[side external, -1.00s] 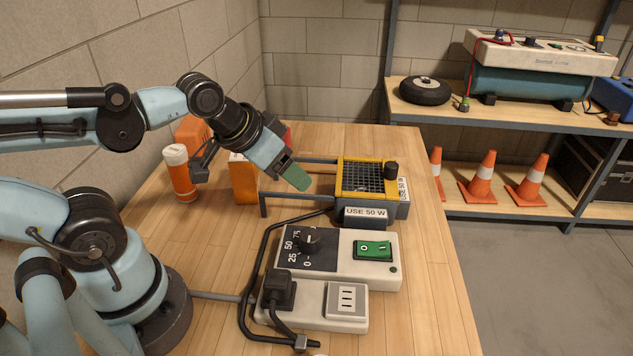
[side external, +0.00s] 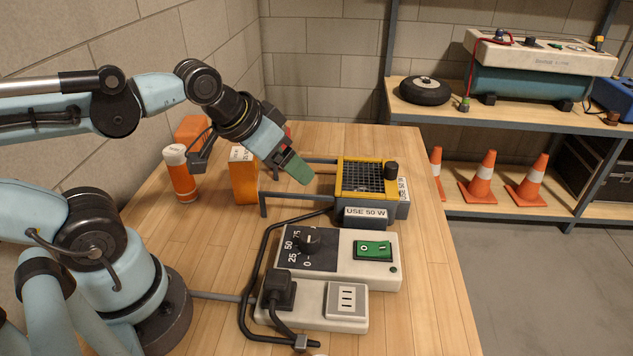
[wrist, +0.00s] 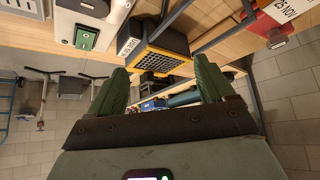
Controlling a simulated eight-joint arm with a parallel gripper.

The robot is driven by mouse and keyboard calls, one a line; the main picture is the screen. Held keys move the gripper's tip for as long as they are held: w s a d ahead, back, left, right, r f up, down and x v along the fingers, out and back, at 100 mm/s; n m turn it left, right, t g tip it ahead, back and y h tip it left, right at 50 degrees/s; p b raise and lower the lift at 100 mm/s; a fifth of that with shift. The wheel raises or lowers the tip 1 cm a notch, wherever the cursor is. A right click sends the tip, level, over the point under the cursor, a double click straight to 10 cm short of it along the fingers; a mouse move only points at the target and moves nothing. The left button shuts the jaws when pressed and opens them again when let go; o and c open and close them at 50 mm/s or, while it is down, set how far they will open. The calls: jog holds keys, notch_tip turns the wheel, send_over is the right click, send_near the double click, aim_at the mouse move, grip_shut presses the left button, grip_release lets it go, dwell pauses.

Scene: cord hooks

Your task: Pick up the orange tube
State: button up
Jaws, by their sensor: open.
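The orange tube (side external: 180,175) with a white cap stands upright at the left of the bench in the side view, near the block wall. I cannot make it out in the wrist view. My gripper (side external: 293,166) is open, with green finger pads, to the right of the tube and well apart from it. It hangs in the air beside the yellow-framed heater. In the wrist view my gripper (wrist: 162,86) shows both green fingers spread, with nothing held between them.
An orange box (side external: 243,178) stands between the tube and the heater (side external: 367,175), which is labelled "USE 50 W". In front are a dial box with a green switch (side external: 373,250), a socket block (side external: 345,300) and a black cord (side external: 250,280).

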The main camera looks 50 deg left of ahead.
notch_tip(320, 180, up, 4)
jog(key=n+g+y, duration=1)
jog(key=n, duration=0.6)
send_near(176, 150)
jog(key=w, duration=0.4)
jog(key=s+a+r+n+g+y, duration=0.2)
jog(key=s+r+n+g, duration=0.15)
jog(key=n, duration=0.45)
jog(key=shift+s+a+f, duration=0.5)
jog(key=shift+a+f, duration=0.55)
jog(key=shift+f, duration=0.6)
jog(key=shift+s+a+f, duration=0.5)
jog(key=shift+a+f, duration=0.5)
jog(key=shift+f, duration=0.65)
jog(key=shift+s+a+f, duration=0.5)
jog(key=shift+a+f, duration=0.55)
jog(key=shift+f, duration=0.65)
jog(key=shift+c, duration=0.3)
